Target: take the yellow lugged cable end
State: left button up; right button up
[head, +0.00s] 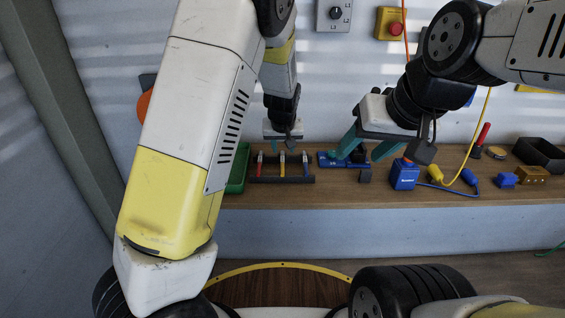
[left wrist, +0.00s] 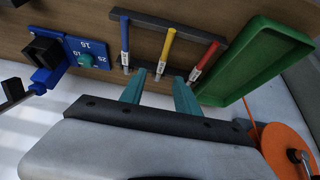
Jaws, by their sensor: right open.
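The yellow lugged cable end (head: 282,164) lies in the middle of a dark rack (head: 300,181), between a red one (head: 260,166) and a blue one (head: 305,166). In the left wrist view the yellow cable end (left wrist: 167,48) has a pale metal tip pointing towards my gripper. My left gripper (head: 282,140) is above and behind the rack; its teal fingers (left wrist: 159,90) are spread with nothing between them. The yellow tip lines up with the gap, apart from the fingers. My right gripper (head: 366,148) is open and empty above the bench, right of the rack.
A green tray (left wrist: 262,62) lies beside the red cable end. A blue device (left wrist: 86,52) is on the rack's other side. A blue box (head: 404,175), yellow plug (head: 435,173) and black bin (head: 541,153) are further right. The bench front strip is clear.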

aim_at(282, 160)
pick_arm(q)
jog(key=shift+w+d+f, duration=0.15)
jog(key=shift+d+f, duration=0.05)
jog(key=shift+f, duration=0.5)
jog(key=x, duration=0.7)
jog(key=shift+w+a+r, duration=0.1)
jog(key=shift+w+a, duration=0.05)
jog(key=shift+a, duration=0.25)
jog(key=shift+c, duration=0.5)
grip_shut()
